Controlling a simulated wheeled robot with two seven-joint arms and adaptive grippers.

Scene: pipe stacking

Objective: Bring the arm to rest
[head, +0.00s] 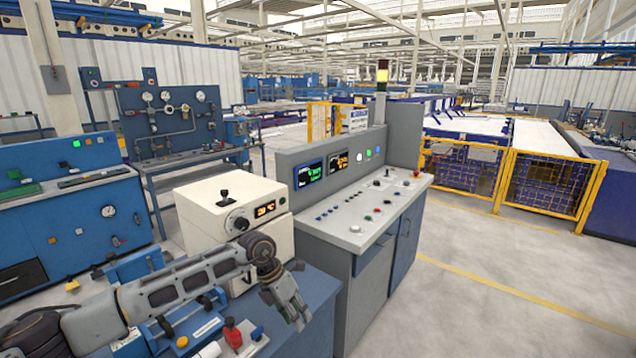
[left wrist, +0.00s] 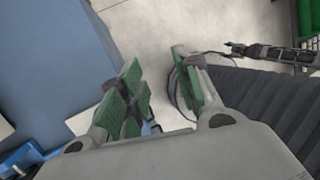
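My left arm comes in from the left in the head view, and its gripper (head: 288,308) hangs tilted downward near the right end of the blue bench (head: 318,300). In the left wrist view the two green-padded fingers of this gripper (left wrist: 160,92) stand apart, with nothing held between them and grey floor visible beyond. A dark jointed part (left wrist: 270,53) at the right of the left wrist view looks like my right arm's end. It is too small to tell its finger state. No right gripper shows in the head view.
A cream box with a joystick (head: 236,215) stands behind my left arm. A grey control console (head: 370,205) stands right of it. Blue clamp fixtures and a red-handled part (head: 232,333) lie close under the arm. Open floor (head: 480,290) lies to the right, with yellow fences (head: 545,183) beyond.

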